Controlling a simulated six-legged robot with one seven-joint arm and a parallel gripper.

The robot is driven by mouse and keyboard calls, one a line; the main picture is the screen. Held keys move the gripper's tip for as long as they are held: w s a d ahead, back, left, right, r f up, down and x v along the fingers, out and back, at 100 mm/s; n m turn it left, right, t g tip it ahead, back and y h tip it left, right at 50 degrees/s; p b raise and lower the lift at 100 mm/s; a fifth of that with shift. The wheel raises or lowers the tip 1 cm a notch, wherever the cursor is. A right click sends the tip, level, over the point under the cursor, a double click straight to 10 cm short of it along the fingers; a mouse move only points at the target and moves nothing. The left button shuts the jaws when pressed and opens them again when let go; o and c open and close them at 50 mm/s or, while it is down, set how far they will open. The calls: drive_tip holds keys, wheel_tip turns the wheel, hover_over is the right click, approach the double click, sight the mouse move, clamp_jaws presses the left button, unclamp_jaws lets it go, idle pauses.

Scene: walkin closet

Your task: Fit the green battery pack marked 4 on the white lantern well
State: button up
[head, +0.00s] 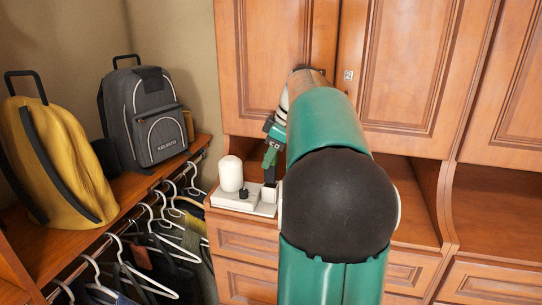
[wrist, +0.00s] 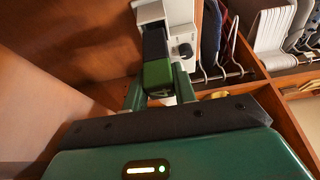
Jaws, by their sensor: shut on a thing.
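The white lantern (head: 228,201) stands on the wooden counter, with a white rounded cylinder and a black knob on its base. Its white base and knob also show at the top of the wrist view (wrist: 184,32). My gripper (head: 271,150) is shut on the green battery pack (wrist: 157,76), which has a dark end. In the head view the pack (head: 270,158) is upright over the right end of the lantern base. I cannot tell whether its dark lower end is seated or only touching.
Wooden cabinet doors (head: 425,75) rise behind the counter, and drawers (head: 250,240) are below it. At the left, a shelf holds a yellow backpack (head: 65,160) and a grey backpack (head: 150,115), above a rail of white hangers (head: 150,230). My arm blocks the counter's middle.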

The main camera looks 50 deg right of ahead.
sight(276, 168)
drive_tip(key=shift+f, duration=0.45)
drive_tip(key=shift+f, duration=0.35)
drive_tip(key=shift+f, duration=0.3)
idle(0.6)
drive_tip(key=shift+f, duration=0.35)
drive_tip(key=shift+f, duration=0.35)
drive_tip(key=shift+f, duration=0.25)
drive_tip(key=shift+s+d+f, duration=0.1)
drive_tip(key=shift+f, duration=0.35)
drive_tip(key=shift+f, duration=0.35)
drive_tip(key=shift+f, duration=0.2)
